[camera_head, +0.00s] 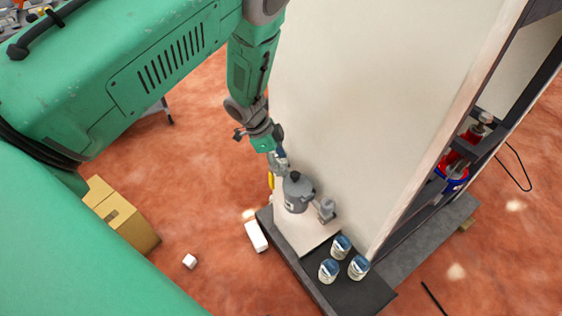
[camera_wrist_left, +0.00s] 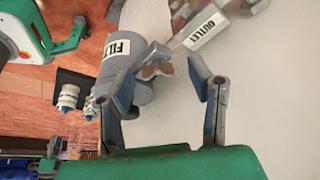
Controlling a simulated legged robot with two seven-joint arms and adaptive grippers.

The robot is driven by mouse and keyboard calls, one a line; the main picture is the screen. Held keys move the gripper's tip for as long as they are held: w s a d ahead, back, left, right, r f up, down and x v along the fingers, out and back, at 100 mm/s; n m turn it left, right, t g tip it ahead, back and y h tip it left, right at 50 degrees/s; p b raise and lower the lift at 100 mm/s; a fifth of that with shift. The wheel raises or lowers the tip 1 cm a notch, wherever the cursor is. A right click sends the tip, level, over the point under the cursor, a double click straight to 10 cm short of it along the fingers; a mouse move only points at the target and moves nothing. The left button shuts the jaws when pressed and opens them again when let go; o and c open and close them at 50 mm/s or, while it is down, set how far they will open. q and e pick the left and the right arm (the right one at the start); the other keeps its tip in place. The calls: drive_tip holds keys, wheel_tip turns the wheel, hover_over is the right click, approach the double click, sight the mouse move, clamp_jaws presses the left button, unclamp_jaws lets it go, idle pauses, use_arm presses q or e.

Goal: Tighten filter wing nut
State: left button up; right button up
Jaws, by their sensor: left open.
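The grey filter housing (camera_head: 298,193) stands against the pale panel, low on the dispenser. The wing nut (camera_wrist_left: 154,60), greyish with brown patches, shows beside the housing, between the tips of my left gripper (camera_wrist_left: 160,78). The fingers are spread apart, and I cannot tell whether either touches it. In the head view my left gripper (camera_head: 279,158) is just above and left of the filter. My right gripper is not in view.
A pipe labelled OUTLET (camera_wrist_left: 205,28) lies close to the wing nut. Several blue-lidded cans, one (camera_head: 341,246) nearest the panel, stand on the dark base (camera_head: 350,294). A cardboard box (camera_head: 120,220) and white blocks lie on the reddish ground.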

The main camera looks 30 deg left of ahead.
use_arm(q)
drive_tip(key=v, duration=1.1)
drive_tip(key=shift+r, duration=0.2)
drive_tip(key=shift+w+a, duration=0.1)
